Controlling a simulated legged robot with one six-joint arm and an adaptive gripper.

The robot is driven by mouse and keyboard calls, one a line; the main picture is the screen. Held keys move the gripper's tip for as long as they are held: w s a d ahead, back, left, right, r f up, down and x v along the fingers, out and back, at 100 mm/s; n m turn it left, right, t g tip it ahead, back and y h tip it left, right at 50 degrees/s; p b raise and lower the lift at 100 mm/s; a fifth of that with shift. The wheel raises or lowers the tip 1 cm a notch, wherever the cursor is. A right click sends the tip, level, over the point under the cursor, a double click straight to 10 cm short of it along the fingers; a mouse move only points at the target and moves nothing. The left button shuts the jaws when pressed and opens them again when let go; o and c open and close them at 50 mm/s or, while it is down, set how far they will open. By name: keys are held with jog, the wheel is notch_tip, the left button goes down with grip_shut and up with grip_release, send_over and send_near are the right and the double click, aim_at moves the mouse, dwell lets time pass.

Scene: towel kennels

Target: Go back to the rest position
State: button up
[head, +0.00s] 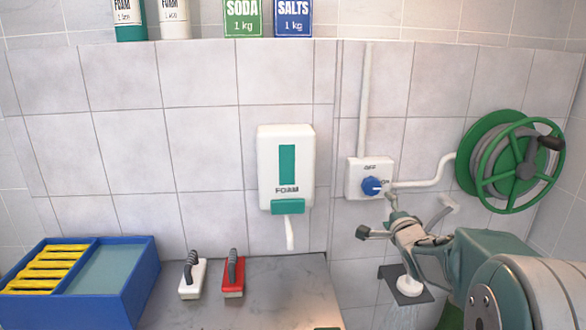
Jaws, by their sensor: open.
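My gripper (377,214) is at the right of the head view, at the end of my arm, which reaches in from the lower right. Its two fingers are spread and nothing shows between them. In the picture it sits just below a white wall box with a blue knob (372,186). I cannot tell whether a finger touches the box. My arm hides part of the wall and the area at the lower right.
A foam dispenser (285,160) hangs on the tiled wall. A green hose reel (497,165) is at the right. A grey counter (270,280) holds a white brush (193,278), a red brush (233,275) and a blue divided crate (148,275). Bottles and boxes stand on top.

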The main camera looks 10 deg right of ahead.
jog(key=s+a+f+n+g, duration=0.1)
jog(key=s+a+n+g, duration=0.3)
jog(key=s, duration=0.8)
jog(key=s+a+f+n+g, duration=0.2)
jog(key=s+a+n+g, duration=0.2)
jog(key=s+n, duration=0.3)
jog(key=s+a+f+n+g, duration=0.2)
jog(key=s+a+n, duration=0.4)
jog(key=s, duration=1.1)
jog(key=shift+a+f+n+g+y, duration=0.2)
jog(key=shift+a+n+g+y, duration=0.15)
jog(key=shift+g, duration=0.55)
